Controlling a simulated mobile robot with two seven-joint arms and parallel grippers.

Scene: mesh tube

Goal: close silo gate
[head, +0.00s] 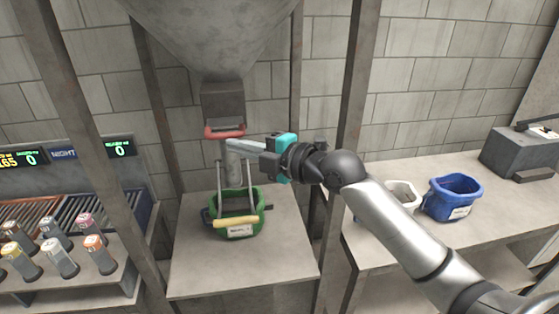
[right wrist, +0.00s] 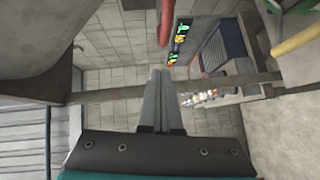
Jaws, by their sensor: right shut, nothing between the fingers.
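The silo (head: 215,35) narrows to a grey spout box (head: 222,100) with a red gate handle (head: 224,132) at its lower front. My right gripper (head: 230,147) reaches in from the right, just below the red handle; its fingers are shut and empty. In the right wrist view the closed fingers (right wrist: 160,85) point up the picture, and the red handle (right wrist: 166,22) shows beyond their tips. I cannot tell whether they touch it. A green bucket (head: 232,215) with a yellow grip stands below the spout. A grey upright shape shows between spout and bucket; what it is is unclear. My left gripper is out of view.
A concrete table (head: 190,265) bears the bucket between metal posts (head: 345,120). On the right bench stand a white bucket (head: 403,193), a blue bucket (head: 452,197) and a grey box (head: 515,152). At left, a rack holds several capped tubes (head: 60,258) under digital displays (head: 120,149).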

